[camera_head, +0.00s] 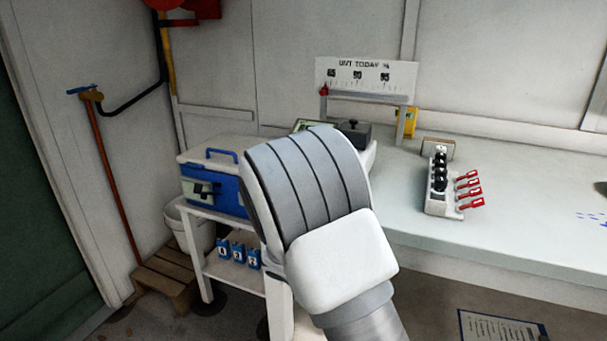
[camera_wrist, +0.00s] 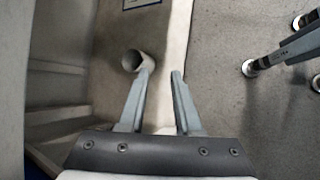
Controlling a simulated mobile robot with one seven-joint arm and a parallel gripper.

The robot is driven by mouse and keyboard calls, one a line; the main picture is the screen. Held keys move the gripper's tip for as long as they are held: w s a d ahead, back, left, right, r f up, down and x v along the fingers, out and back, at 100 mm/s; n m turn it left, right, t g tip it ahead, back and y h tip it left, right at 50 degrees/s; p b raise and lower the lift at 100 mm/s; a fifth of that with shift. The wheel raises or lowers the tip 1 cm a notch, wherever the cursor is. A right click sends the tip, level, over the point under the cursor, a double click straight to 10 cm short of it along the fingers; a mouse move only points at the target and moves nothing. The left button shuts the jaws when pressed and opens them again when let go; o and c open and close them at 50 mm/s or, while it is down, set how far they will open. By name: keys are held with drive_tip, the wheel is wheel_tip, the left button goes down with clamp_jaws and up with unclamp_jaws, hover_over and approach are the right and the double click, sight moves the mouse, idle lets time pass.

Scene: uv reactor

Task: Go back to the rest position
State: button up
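My gripper (camera_wrist: 162,75) shows in the wrist view with its two grey fingers apart and nothing seen held between them. It points down past a pale strip, with grey floor to the right. A white, round, hollow container (camera_wrist: 137,61) shows beyond the left fingertip; I cannot tell that they touch. In the head view my bent white and grey arm fills the middle, and my gripper is hidden there.
A pale bench (camera_head: 500,225) holds a switch block (camera_head: 438,187) with red tags and a gauge sign (camera_head: 366,77). A blue and white box (camera_head: 213,185) sits on a white stand at left. A white bucket (camera_head: 197,232) and wooden step (camera_head: 165,275) stand beside it. A grey leg (camera_wrist: 285,53) shows right.

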drive_tip(key=s+d+r+m+y, duration=0.25)
drive_tip(key=s+r+m, duration=0.2)
drive_tip(key=r, duration=0.35)
drive_tip(key=s+d+r+m+y, duration=0.2)
drive_tip(key=s+r+m+y, duration=0.15)
drive_tip(key=s+r, duration=0.4)
drive_tip(key=s+r+m+t+y, duration=0.1)
drive_tip(key=s+r+m+t, duration=0.35)
drive_tip(key=s+r, duration=0.45)
wheel_tip(320, 180, up, 24)
drive_tip(key=g+p, duration=0.1)
drive_tip(key=p, duration=2.3)
drive_tip(key=shift+s+p, duration=0.3)
drive_tip(key=shift+s, duration=0.05)
drive_tip(key=shift+d+f+m, duration=0.15)
drive_tip(key=shift+m, duration=0.1)
